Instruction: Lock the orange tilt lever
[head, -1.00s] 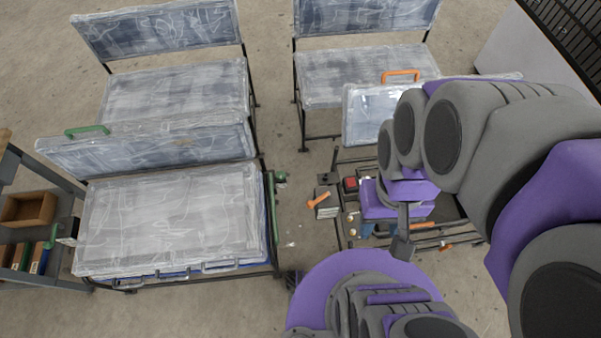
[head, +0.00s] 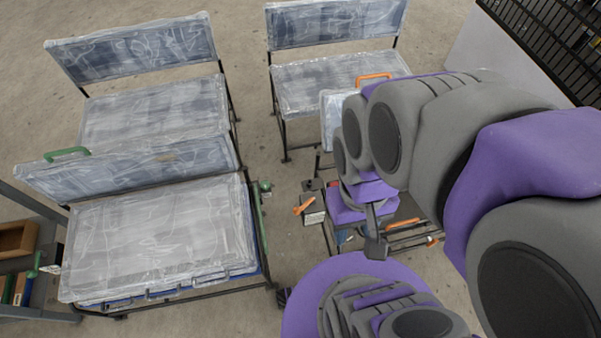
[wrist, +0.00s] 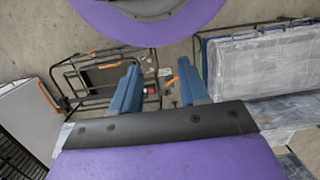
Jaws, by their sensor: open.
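The orange tilt lever (head: 304,204) is a short orange handle on a grey block beside the dark frame of the right-hand seat in the head view. In the wrist view a small orange piece (wrist: 168,78), which looks like this lever, shows between my fingers. My gripper (wrist: 158,66) has its two blue fingers spread and nothing between them touching. It hangs above the frame, apart from the lever. In the head view my arm covers much of the right-hand frame, and the fingertips are mostly hidden.
An orange grab handle (head: 374,76) tops the right seat back. Left stands a plastic-wrapped seat (head: 160,235) with a green handle (head: 67,153). A shelf with a brown box (head: 18,238) is far left. Concrete floor lies open between the seats.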

